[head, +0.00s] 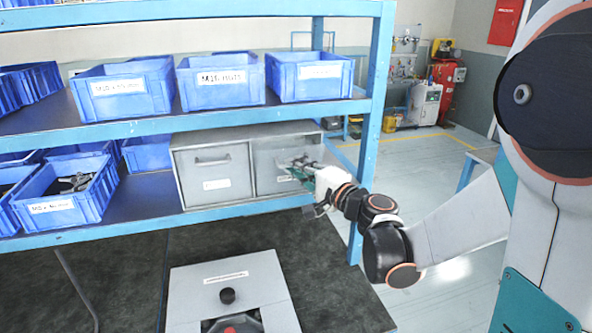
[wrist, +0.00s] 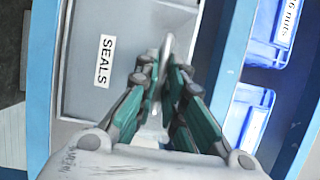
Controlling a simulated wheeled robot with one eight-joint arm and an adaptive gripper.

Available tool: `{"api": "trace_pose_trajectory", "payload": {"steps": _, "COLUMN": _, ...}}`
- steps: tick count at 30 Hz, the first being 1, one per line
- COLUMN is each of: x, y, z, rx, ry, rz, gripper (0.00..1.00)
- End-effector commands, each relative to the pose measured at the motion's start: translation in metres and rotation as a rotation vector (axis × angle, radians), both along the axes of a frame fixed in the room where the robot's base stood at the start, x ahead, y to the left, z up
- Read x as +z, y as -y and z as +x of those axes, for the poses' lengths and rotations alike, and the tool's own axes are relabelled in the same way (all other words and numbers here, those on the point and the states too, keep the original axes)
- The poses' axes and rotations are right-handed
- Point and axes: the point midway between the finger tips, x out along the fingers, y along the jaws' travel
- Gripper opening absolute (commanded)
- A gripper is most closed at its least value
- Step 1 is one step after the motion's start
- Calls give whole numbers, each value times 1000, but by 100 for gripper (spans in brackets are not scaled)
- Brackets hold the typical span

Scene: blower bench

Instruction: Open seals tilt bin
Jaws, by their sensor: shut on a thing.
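The seals tilt bin (head: 268,182) is the right-hand grey front of a two-bin metal cabinet (head: 245,134) on the lower shelf. In the wrist view the bin front (wrist: 88,92) carries a white SEALS label (wrist: 104,62), turned sideways. My gripper (head: 297,167) is at the upper part of this front. In the wrist view my gripper (wrist: 160,80) is closed on the bin's handle (wrist: 167,46), which the fingers partly hide.
The left grey bin (head: 212,175) has a bar handle and a label. Blue bins (head: 222,84) line the shelf above. A blue rack post (head: 368,140) stands just right of the cabinet, close to my arm. A grey box with a black knob (head: 228,296) sits below.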

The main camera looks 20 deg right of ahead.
Motion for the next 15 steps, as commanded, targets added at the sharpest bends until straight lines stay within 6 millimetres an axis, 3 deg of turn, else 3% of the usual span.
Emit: {"api": "trace_pose_trajectory", "payload": {"steps": 15, "x": -30, "y": 1, "z": -30, "rx": -2, "ry": -5, "rz": -5, "gripper": 0}}
